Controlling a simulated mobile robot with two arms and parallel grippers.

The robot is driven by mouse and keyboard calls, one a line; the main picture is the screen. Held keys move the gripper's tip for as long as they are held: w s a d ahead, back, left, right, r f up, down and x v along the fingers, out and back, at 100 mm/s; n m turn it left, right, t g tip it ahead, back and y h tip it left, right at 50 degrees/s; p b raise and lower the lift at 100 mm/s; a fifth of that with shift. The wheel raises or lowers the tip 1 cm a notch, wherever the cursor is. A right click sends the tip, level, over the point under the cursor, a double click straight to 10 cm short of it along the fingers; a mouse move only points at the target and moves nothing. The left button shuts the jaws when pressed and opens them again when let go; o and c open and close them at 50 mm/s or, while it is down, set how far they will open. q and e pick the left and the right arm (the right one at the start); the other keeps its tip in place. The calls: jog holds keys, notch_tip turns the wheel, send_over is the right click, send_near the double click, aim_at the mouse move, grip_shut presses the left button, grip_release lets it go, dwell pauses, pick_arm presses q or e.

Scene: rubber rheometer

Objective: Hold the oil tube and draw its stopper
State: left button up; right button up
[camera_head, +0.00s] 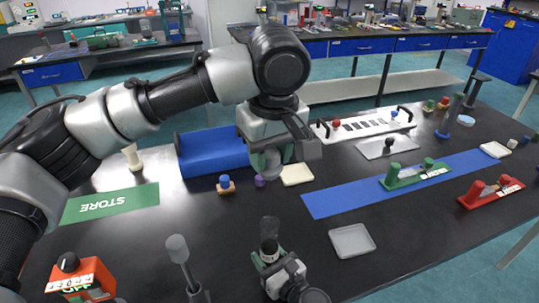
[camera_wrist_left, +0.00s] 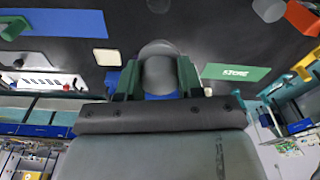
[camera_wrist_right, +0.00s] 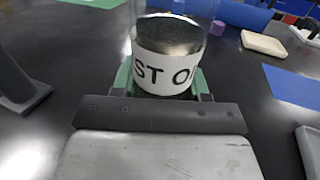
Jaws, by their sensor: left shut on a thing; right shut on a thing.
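The oil tube (camera_head: 268,228) is clear, with dark oil and a white printed label (camera_wrist_right: 165,73). My right gripper (camera_head: 270,258) is shut around it and holds it upright at the front of the table. No stopper shows in the tube's visible upper part in the head view. My left gripper (camera_head: 268,168) is farther back, apart from the tube. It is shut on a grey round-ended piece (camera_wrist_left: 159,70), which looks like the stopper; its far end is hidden.
A blue holder (camera_head: 212,153), a purple piece (camera_head: 260,181) and a cream pad (camera_head: 297,175) stand around my left gripper. A green STORE mat (camera_head: 110,203) lies left. A grey-headed tool (camera_head: 178,249) and an orange device (camera_head: 82,277) stand front left. A grey tray (camera_head: 352,241) lies right.

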jog(key=o, duration=1.1)
jog(key=shift+c, duration=0.2)
